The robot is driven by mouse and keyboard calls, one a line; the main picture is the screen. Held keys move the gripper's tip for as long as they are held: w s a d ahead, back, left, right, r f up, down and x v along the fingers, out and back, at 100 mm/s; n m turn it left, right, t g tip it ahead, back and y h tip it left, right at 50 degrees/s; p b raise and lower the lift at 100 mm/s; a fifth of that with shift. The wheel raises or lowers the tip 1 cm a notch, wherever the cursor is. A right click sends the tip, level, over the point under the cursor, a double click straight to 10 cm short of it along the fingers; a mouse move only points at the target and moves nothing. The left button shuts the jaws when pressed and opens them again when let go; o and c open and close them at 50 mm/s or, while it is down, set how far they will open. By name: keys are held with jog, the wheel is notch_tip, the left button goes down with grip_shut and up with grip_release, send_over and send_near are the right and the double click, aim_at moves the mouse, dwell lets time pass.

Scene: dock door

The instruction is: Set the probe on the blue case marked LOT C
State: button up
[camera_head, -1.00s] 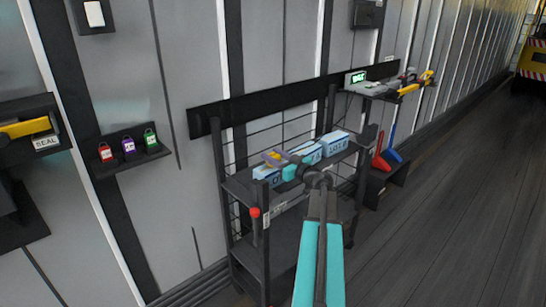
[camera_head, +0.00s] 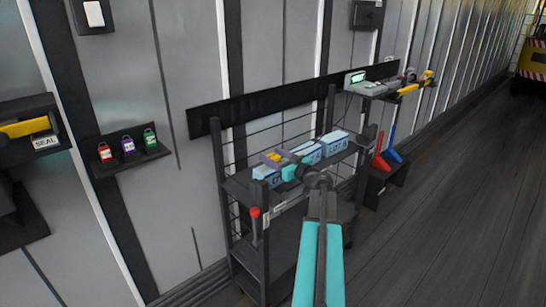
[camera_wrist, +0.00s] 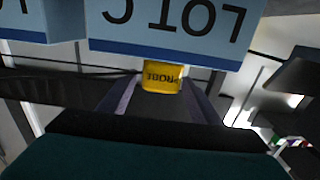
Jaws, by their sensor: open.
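The blue case marked LOT C (camera_wrist: 170,28) fills the top of the wrist view, with its label upside down. The yellow probe (camera_wrist: 163,77), its lettering also inverted, meets the case's edge there and appears to rest on its top. My gripper (camera_wrist: 160,100) is open, with a finger on each side of the probe and gaps between. In the head view, the probe (camera_head: 271,157) shows above the leftmost case (camera_head: 267,176), between the purple fingers of my gripper (camera_head: 276,157). That case's label is partly hidden there.
Two more blue cases, a middle one (camera_head: 309,153) and a right one (camera_head: 335,143), stand in line on the dark rack (camera_head: 237,188). A red-knobbed lever (camera_head: 254,213) is at the rack's front. A side shelf (camera_head: 375,90) holds devices.

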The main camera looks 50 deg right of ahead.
jog(key=shift+s, duration=0.35)
jog(key=s+b, duration=0.1)
jog(key=s, duration=1)
jog(key=shift+s+a, duration=0.15)
jog(key=shift+a, duration=0.3)
jog(key=shift+s, duration=0.1)
